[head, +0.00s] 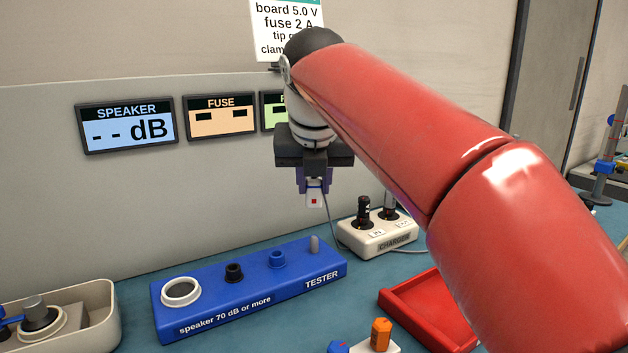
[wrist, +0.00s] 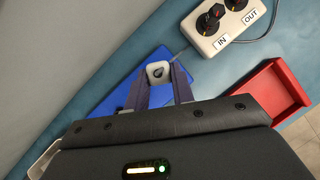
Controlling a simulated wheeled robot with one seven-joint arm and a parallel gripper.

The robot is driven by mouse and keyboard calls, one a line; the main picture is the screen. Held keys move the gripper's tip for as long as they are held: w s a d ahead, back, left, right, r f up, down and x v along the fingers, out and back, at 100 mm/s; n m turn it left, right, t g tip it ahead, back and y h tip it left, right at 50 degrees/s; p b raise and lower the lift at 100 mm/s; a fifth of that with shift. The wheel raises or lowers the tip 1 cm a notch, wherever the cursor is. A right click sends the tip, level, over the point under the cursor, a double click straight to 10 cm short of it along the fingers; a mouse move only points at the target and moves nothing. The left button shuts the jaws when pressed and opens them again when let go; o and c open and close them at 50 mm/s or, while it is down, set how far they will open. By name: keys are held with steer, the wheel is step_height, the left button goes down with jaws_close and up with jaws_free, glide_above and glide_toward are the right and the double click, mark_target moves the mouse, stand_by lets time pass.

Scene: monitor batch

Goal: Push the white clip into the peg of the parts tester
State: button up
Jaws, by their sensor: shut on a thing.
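My gripper (head: 314,188) is shut on the white clip (head: 314,202), a small white piece with a red square on its face. In the wrist view the clip (wrist: 158,71) sits between the two fingers and shows a dark mark. The blue parts tester (head: 225,305) lies on the bench below. In the wrist view the tester (wrist: 108,103) is partly covered by my gripper, and I cannot see the peg there.
A white charger (head: 378,236) with dark plugs and a cable stands behind and right of the tester. A red tray (head: 408,300) lies to the right. A beige bin (head: 98,300) with parts is at left. Orange (head: 380,334) and blue pieces stand in front. Display panels (head: 127,122) hang behind.

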mark_target(314, 206)
steer(key=shift+s+r, duration=0.15)
steer(key=shift+f+b, duration=1.65)
steer(key=shift+f, duration=0.65)
steer(key=shift+f+b, duration=1.45)
steer(key=shift+f, duration=0.8)
steer(key=o, duration=1.1)
steer(key=shift+c, duration=0.2)
